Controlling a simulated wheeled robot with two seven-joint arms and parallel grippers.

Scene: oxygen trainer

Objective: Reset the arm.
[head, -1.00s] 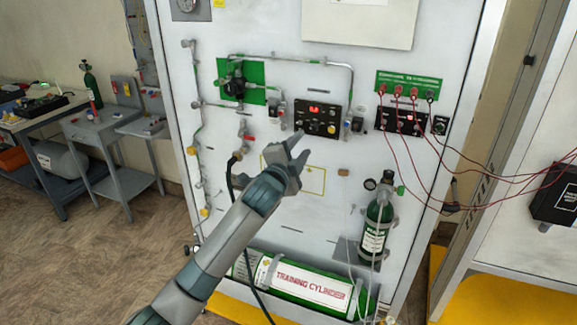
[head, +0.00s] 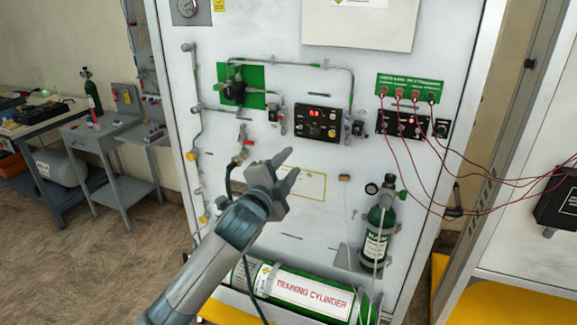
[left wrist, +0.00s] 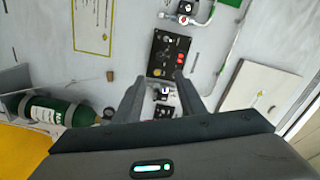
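My left gripper (head: 288,168) is in front of the white trainer panel (head: 290,215), below the black control box (head: 318,122) with a red display. Its fingers are apart with nothing between them, and it touches nothing that I can see. In the left wrist view the two fingers (left wrist: 155,90) stand apart, with the control box (left wrist: 168,55) beyond them. My right gripper shows in neither view.
A green training cylinder (head: 310,292) lies along the panel's foot. A small green cylinder (head: 378,232) stands at the lower right. Red leads (head: 425,150) hang from jacks at the right. A grey side table (head: 115,135) stands at the left.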

